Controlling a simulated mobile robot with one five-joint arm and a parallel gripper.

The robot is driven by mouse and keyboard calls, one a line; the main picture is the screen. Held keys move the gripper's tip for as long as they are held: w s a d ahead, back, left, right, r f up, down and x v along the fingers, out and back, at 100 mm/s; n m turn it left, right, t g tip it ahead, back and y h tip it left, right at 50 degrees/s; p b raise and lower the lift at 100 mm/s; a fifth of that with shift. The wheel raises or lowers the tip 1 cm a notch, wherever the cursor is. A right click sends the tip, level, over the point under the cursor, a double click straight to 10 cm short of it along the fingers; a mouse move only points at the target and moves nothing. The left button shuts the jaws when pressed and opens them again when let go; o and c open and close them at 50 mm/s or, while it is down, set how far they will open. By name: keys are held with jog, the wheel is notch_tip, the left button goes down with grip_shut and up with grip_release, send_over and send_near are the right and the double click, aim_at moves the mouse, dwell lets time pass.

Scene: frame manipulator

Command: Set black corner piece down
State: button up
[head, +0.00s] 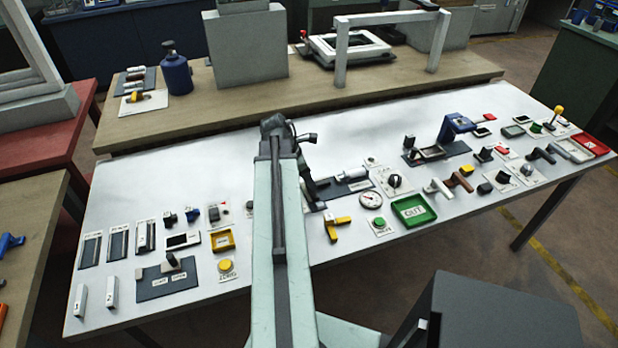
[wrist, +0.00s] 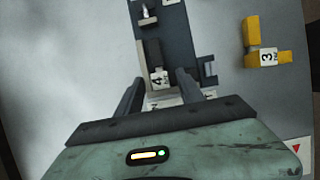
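The black corner piece (wrist: 154,52), with a white label marked 4, shows in the wrist view over a dark grey plate (wrist: 185,45). My gripper (wrist: 162,82) has its two fingers spread, one on each side of the labelled end, with visible gaps. I cannot tell whether the piece rests fully on the plate. In the head view my gripper is low over the middle of the white table (head: 300,145), mostly hidden by my arm, and the black piece cannot be made out clearly there.
A yellow corner piece (wrist: 252,45) marked 3 lies right of the plate; the head view also shows it (head: 333,227). A silver cylinder (head: 352,174), a gauge (head: 370,199) and a green tray (head: 428,212) stand to the right. Bare table lies left of the plate.

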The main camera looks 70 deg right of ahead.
jog(key=shift+r, duration=0.1)
jog(key=shift+r+p, duration=0.3)
jog(key=shift+p, duration=0.1)
jog(key=p+v, duration=1)
jog(key=v, duration=0.1)
jog(key=shift+r+p, duration=0.25)
jog(key=shift+p, duration=0.05)
jog(key=shift+w+a, duration=0.1)
